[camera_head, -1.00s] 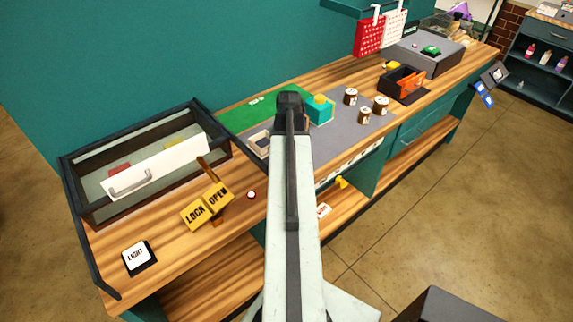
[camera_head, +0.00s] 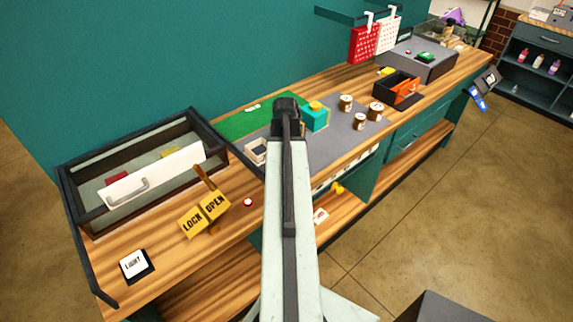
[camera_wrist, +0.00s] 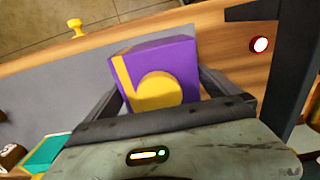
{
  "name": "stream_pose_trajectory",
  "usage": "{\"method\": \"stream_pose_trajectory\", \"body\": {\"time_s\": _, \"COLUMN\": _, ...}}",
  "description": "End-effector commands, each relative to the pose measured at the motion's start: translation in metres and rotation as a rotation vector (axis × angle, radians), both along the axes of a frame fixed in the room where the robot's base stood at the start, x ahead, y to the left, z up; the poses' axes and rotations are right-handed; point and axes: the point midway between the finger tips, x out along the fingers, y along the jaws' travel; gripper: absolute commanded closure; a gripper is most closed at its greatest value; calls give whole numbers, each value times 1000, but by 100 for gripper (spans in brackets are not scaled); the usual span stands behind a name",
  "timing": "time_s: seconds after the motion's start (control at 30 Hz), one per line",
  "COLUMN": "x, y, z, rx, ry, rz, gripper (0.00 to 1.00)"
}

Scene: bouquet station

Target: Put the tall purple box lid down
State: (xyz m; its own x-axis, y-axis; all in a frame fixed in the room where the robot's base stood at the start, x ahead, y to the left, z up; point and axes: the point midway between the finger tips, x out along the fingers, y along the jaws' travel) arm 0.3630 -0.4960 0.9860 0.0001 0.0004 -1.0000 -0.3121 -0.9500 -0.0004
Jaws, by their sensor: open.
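The purple box lid (camera_wrist: 182,62), with a yellow band and a round yellow patch, shows in the wrist view near the counter's front edge. My gripper (camera_wrist: 168,88) is open, with one finger on each side of the lid; whether either finger touches it is unclear. The lid's near end is hidden by the gripper body. In the head view my arm covers the lid, and my gripper (camera_head: 287,103) shows only as a dark end above the grey mat.
A teal box with a yellow top (camera_head: 315,118) and several small jars (camera_head: 360,121) stand right of my arm on the grey mat (camera_head: 340,137). A small pale open box (camera_head: 256,150) is just left. The LOCK/OPEN sign (camera_head: 205,213) and glass-sided case (camera_head: 75,200) are further left.

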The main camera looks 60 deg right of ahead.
Motion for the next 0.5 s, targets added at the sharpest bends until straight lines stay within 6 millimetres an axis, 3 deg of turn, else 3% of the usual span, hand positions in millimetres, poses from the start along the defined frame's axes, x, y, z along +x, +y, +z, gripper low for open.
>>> {"method": "stream_pose_trajectory", "body": {"time_s": 0.03, "x": 0, "y": 0, "z": 18, "rx": 0, "ry": 0, "rz": 0, "gripper": 0}}
{"method": "stream_pose_trajectory", "body": {"time_s": 0.3, "x": 0, "y": 0, "z": 78, "rx": 0, "ry": 0, "rz": -1, "gripper": 0}}
{"method": "stream_pose_trajectory", "body": {"time_s": 0.5, "x": -1, "y": 0, "z": 105, "rx": 0, "ry": 0, "rz": -1, "gripper": 0}}
